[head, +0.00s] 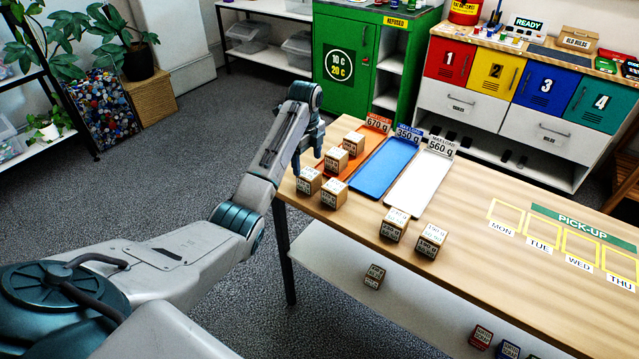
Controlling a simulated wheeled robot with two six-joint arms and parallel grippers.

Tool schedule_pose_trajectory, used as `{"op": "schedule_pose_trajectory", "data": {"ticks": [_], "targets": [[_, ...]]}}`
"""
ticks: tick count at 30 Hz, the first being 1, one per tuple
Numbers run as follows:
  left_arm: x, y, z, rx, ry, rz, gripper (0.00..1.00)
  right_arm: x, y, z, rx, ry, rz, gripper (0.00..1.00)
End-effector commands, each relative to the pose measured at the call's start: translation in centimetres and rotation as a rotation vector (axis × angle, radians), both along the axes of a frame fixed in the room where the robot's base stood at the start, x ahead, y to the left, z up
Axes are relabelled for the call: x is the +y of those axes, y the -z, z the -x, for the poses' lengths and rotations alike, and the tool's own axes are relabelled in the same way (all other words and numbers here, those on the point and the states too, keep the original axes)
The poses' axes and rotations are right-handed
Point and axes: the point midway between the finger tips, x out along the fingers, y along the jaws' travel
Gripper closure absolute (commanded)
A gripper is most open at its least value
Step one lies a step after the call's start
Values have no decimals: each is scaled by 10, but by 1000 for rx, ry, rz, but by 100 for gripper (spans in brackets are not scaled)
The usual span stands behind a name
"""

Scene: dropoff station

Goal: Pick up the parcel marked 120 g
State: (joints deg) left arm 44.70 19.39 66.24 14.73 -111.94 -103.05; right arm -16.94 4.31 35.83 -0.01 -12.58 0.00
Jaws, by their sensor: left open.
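Several small brown cube parcels with white printed labels stand on the wooden table. Two are at its left corner, a left one (308,181) and a right one (334,194). Two more, a nearer one (336,160) and a farther one (353,143), are at the orange tray (372,146). Two others, a left one (394,225) and a right one (430,241), stand near the front edge. The print is too small to tell surely which is marked 120 g. My left gripper (309,158) is open, pointing down by the table's left corner, close to the parcels there. My right gripper is out of view.
A blue tray (386,167) and a white tray (421,184) lie beside the orange one, with weight signs behind. The table (476,258) is bare right of the parcels, up to the pick-up squares (545,237). A parcel (374,277) sits on the lower shelf (335,258).

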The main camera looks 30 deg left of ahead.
Motion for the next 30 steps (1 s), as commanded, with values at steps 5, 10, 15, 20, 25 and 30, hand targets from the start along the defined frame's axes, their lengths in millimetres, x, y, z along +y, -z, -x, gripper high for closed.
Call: {"op": "schedule_pose_trajectory", "data": {"ticks": [5,10,15,20,25,30], "targets": [[-1,22,0,1,-1,1,24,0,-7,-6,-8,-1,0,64],[-2,34,0,3,-2,2,24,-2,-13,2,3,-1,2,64],[-7,59,0,4,-3,2,24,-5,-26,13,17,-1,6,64],[-6,76,0,2,-3,1,24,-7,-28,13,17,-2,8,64],[-6,79,0,0,-2,0,24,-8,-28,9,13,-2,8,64],[-6,79,0,0,-3,0,41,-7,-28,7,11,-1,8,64]]}}
